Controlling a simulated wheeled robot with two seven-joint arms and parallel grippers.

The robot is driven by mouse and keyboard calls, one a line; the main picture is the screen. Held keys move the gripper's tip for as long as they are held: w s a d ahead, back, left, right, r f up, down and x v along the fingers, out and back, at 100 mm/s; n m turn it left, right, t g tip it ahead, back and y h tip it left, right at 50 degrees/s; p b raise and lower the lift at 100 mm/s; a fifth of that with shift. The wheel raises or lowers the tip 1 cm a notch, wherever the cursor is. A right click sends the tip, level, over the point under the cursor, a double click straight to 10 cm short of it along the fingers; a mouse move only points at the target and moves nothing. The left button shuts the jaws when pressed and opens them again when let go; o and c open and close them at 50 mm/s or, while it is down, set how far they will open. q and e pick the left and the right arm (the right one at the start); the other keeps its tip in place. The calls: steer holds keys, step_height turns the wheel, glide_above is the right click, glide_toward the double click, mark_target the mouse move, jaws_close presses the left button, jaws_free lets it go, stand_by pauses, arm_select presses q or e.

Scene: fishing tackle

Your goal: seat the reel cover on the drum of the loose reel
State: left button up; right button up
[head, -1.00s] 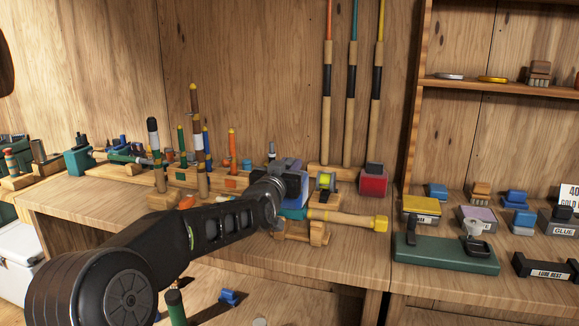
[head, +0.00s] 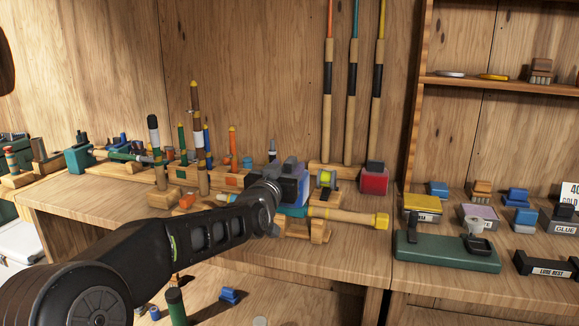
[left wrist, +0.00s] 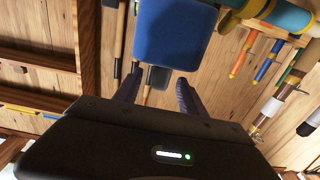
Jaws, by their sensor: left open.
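A small reel with a yellow-green drum (head: 325,180) stands on the bench, just right of my left gripper in the head view. I cannot tell for sure that it is the loose reel. My left gripper (head: 284,178) is over the bench beside a blue block; its fingertips are partly hidden by my wrist. In the left wrist view my left gripper (left wrist: 158,92) has its two fingers apart with nothing clearly held between them. A blue panel (left wrist: 172,35) shows close beyond the fingers. I cannot make out the reel cover. My right gripper is not in view.
A rod handle with a yellow end (head: 350,218) lies on a wooden stand in front of the reel. A red box with a dark top (head: 374,179) stands right of the reel. A green tray (head: 445,253) is at right.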

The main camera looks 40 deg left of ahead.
arm_select(q)
steer(key=v, duration=0.4)
steer(key=shift+s+d, duration=0.15)
steer(key=shift+s, duration=0.1)
stand_by(0.7)
